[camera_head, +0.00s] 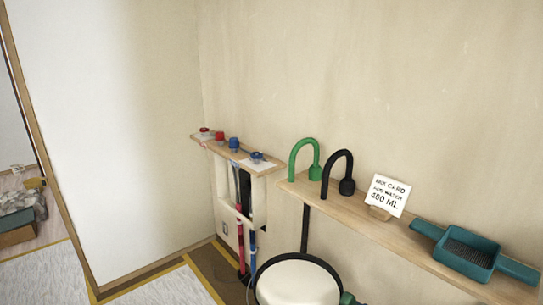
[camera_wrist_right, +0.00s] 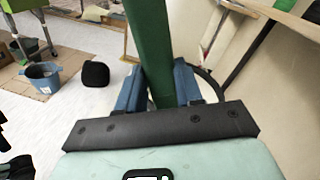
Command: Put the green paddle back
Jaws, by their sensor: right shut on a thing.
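The green paddle (camera_wrist_right: 150,40) shows in the right wrist view as a long, flat, dark green bar. It runs up out of the top of the picture, so its far end is hidden. My right gripper (camera_wrist_right: 161,72) is shut on it, with one blue finger on each side. In the head view a small green piece (camera_head: 347,298) shows at the bottom edge beside a round pale vessel (camera_head: 298,282); I cannot tell what it belongs to. My left gripper is in neither view.
A wooden wall shelf (camera_head: 385,231) bears a green hook (camera_head: 304,157), a black hook (camera_head: 338,172), a card reading 400 ML (camera_head: 386,194) and a teal tray (camera_head: 467,252). A rack (camera_head: 241,189) holds red and blue-handled tools. The right wrist view shows a blue bucket (camera_wrist_right: 44,76) on the floor.

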